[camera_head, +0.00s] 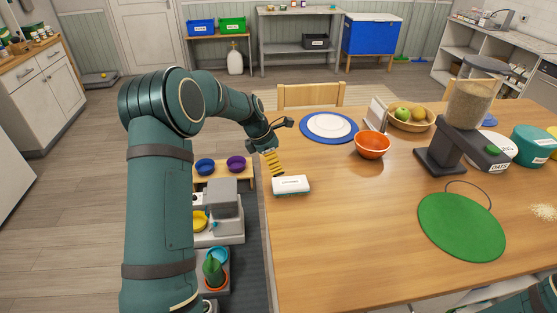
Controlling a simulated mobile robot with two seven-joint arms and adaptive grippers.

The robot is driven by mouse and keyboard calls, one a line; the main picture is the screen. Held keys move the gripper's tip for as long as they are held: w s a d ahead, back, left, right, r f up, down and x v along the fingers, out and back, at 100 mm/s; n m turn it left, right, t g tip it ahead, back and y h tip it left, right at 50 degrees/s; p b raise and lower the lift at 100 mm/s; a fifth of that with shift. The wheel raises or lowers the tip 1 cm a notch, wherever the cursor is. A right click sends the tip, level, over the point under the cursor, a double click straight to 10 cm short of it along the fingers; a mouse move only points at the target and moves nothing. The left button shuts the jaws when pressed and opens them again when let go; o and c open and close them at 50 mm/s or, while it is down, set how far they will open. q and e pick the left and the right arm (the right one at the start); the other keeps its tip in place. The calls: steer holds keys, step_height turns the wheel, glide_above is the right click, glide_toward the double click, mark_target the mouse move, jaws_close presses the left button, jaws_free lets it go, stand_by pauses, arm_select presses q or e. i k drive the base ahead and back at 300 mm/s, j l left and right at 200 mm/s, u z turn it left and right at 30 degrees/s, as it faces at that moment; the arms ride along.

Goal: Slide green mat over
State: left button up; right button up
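The green mat (460,226) is a flat round piece lying on the right part of the wooden table (350,240), near its front. A thin dark loop (472,190) shows at its back edge. My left gripper (272,145) is over the table's left edge, well apart from the mat. A yellow ribbed piece (272,163) shows just below it; I cannot tell whether it is part of the gripper or held. Only a bit of my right arm shows at the bottom right corner; its gripper is out of view.
A white box (291,185) lies below my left gripper. A grain dispenser (468,115) stands just behind the mat. An orange bowl (372,145), a blue-rimmed plate (329,127) and a fruit bowl (411,120) stand at the back. The table left of the mat is clear.

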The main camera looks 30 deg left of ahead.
mark_target(461, 227)
steer(key=k, duration=1)
